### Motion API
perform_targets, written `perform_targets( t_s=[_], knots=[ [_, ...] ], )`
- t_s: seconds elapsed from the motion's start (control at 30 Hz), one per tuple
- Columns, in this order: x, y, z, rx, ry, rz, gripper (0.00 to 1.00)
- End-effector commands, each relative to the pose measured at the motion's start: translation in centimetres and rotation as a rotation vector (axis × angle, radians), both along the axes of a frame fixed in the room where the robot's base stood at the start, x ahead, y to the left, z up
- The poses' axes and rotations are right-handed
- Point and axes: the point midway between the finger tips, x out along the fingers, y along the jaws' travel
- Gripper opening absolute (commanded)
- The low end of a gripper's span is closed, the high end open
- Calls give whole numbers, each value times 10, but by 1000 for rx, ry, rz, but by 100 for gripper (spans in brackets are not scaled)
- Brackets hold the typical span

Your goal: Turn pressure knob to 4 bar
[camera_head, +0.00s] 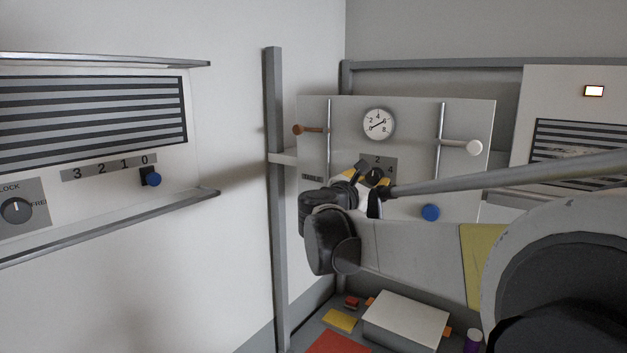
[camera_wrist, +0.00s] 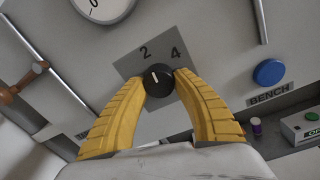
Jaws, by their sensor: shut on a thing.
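The pressure knob (camera_wrist: 158,80) is a round black knob with a white pointer line, on a grey scale plate (camera_wrist: 134,62) marked 2 and 4. In the wrist view its pointer aims up and slightly left, nearer the 2 than the 4. My yellow gripper (camera_wrist: 160,84) is shut on the knob, one finger on each side. In the head view my gripper (camera_head: 374,183) reaches the same knob (camera_head: 376,174) and partly hides it and its plate. The round white gauge (camera_head: 378,124) above has a dark needle and numbers; I cannot read its value surely.
A brown-handled lever (camera_head: 310,129) and a white-handled lever (camera_head: 460,146) flank the gauge. A blue button (camera_head: 430,212) sits right of the knob, above a BENCH label (camera_wrist: 269,95) in the wrist view. Below lie a white box (camera_head: 406,318) and a red mat (camera_head: 337,343).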

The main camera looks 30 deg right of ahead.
Motion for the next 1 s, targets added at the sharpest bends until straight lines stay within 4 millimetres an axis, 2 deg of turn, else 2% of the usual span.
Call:
perform_targets(
  t_s=[0.7,1.0],
  knots=[
    [2,1,0,242,-587,1,4],
    [3,1,2,316,-766,0,4]
  ],
)
